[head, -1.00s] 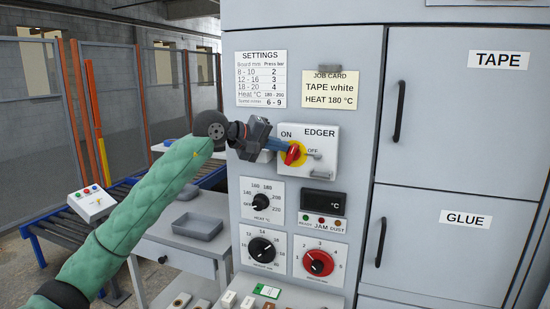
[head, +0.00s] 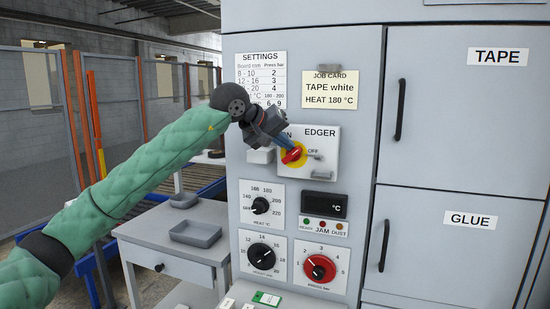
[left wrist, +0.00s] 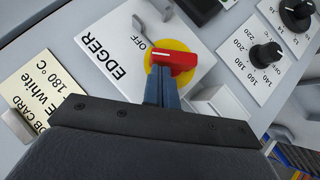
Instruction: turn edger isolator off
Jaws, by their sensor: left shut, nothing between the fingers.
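The EDGER isolator is a white plate (head: 323,135) on the grey cabinet front, with a red handle (head: 292,156) on a yellow disc. In the head view the handle is tilted, its right end higher. My left gripper (head: 291,147) is shut and empty, its blue fingertips at the handle's upper side. The left wrist view shows the closed fingertips (left wrist: 161,86) against or just beside the red handle (left wrist: 174,61); contact is hard to tell. OFF is readable; the gripper partly covers ON. My right gripper is not in view.
A grey hasp (head: 320,174) sticks out right of the handle. Below are the heat dial (head: 260,206), a display (head: 323,205), a black dial (head: 262,256) and a red dial (head: 319,268). A job card (head: 328,90) hangs above. A drawer table (head: 195,255) stands left.

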